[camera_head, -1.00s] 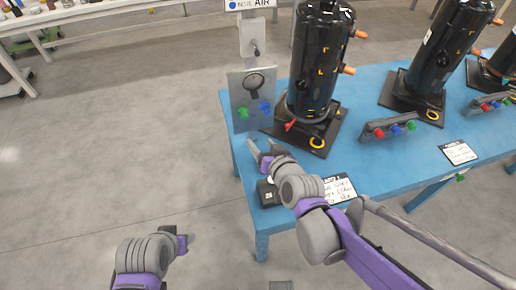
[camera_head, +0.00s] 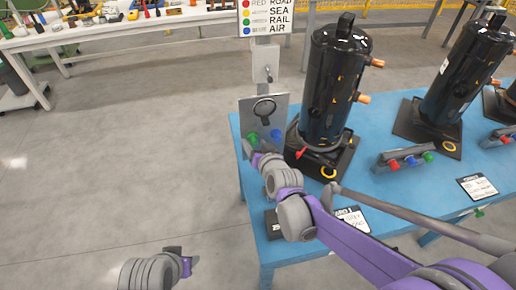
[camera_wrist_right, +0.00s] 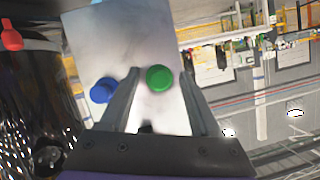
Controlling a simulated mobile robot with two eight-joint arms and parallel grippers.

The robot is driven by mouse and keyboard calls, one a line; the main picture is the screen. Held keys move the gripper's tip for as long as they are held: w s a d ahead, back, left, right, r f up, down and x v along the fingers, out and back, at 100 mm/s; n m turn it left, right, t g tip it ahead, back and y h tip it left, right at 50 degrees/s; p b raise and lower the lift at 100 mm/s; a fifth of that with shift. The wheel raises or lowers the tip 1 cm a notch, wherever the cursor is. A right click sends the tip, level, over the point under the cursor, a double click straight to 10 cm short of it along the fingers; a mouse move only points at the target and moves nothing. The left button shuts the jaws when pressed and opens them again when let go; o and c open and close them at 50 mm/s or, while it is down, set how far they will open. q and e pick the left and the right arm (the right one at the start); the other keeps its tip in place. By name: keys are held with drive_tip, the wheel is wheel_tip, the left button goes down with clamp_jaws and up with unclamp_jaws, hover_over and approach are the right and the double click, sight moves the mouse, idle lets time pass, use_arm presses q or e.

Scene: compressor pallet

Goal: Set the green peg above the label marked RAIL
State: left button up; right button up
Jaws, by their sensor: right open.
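The green peg (camera_head: 252,138) sits on an upright grey metal plate (camera_head: 279,103), left of a blue peg (camera_head: 276,134). My right gripper (camera_head: 250,149) is at the plate, just below and in front of the green peg. In the right wrist view, its open fingers (camera_wrist_right: 159,76) point at the plate with the green peg (camera_wrist_right: 159,79) between their tips; contact cannot be told. The blue peg (camera_wrist_right: 103,90) is outside the left finger. RAIL is readable on the white sign (camera_head: 266,18) above, on the line with a green dot. My left gripper (camera_head: 179,258) is low at left, apart from everything.
A black compressor (camera_head: 332,85) stands close right of the plate on the blue table (camera_head: 378,205), with a red fitting near its foot. The floor at left is clear.

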clamp_jaws()
idle(0.7)
idle(1.3)
